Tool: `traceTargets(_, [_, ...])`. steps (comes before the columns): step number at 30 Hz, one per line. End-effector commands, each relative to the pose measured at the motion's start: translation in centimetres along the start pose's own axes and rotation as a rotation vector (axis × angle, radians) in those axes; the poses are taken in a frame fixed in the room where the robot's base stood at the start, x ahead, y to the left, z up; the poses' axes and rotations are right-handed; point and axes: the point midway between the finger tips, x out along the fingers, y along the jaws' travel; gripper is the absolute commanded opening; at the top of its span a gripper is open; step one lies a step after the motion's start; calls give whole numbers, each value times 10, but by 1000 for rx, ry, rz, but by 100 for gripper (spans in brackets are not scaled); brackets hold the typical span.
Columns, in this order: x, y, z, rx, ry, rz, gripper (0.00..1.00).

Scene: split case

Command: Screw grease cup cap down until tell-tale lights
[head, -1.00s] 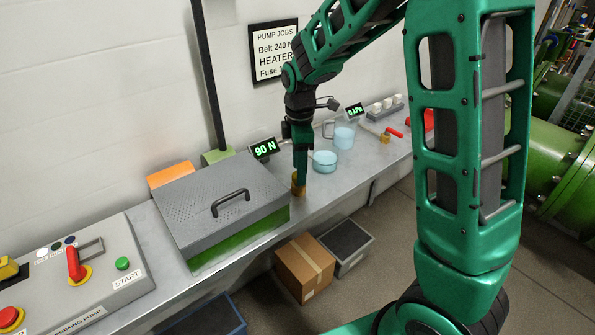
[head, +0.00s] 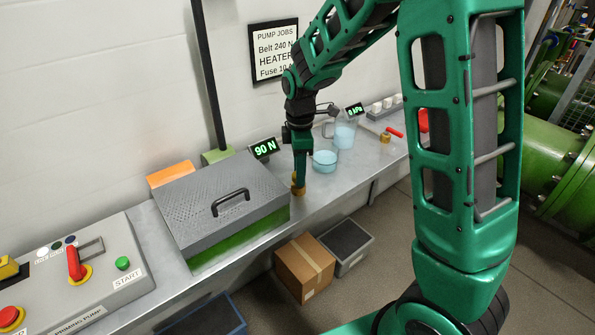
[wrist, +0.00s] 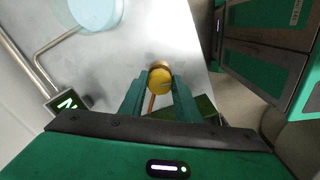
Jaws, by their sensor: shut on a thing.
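The grease cup cap (wrist: 160,77) is a round yellow-brass piece between my fingertips in the wrist view. In the head view the brass grease cup (head: 298,189) stands on the metal bench near its front edge, right of the grey perforated cover. My gripper (head: 299,177) points down over it, and its two green fingers (wrist: 160,90) are shut on the cap. A thin orange-brown strip or tube shows below the cap between the fingers. The cup's lower part is largely hidden in the wrist view. I cannot make out a lit tell-tale lamp.
A green "90 N" display (head: 264,148) stands behind the grey cover (head: 190,200). A bowl of blue liquid (head: 325,161) and a blue-filled jug (head: 345,134) stand close right of my gripper. A control panel (head: 100,262) is at left. A cardboard box (head: 300,265) sits below the bench.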

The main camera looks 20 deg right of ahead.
Motion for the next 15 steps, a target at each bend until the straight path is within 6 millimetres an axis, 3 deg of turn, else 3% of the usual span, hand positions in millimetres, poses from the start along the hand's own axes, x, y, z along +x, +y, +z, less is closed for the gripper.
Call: traceTargets(15, [-2, 2, 0, 375, 3, 6, 7])
